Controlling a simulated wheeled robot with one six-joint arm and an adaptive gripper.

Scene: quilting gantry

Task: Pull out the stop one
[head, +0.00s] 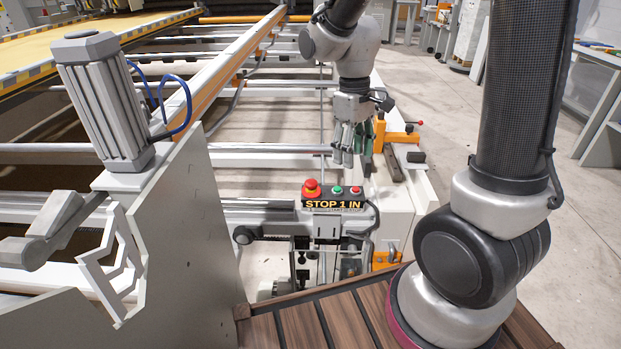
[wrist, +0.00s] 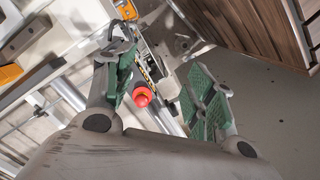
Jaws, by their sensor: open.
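The stop one button is a red mushroom-shaped knob (head: 312,188) at the left end of a small dark box (head: 333,203) labelled "STOP 1 IN". The red knob also shows in the wrist view (wrist: 142,96), in the space between my fingers and nearer the left one. My gripper (head: 352,155) points down, behind and above the box, a little to the right of the knob. In the wrist view, my gripper (wrist: 165,92) has its green-padded fingers spread wide with nothing between the pads. The gripper appears apart from the knob.
A green and a smaller red button (head: 354,190) sit on the same box. An orange bracket (head: 397,137) stands right of my gripper on the white frame. A grey cylinder (head: 103,100) with blue hoses rises at left.

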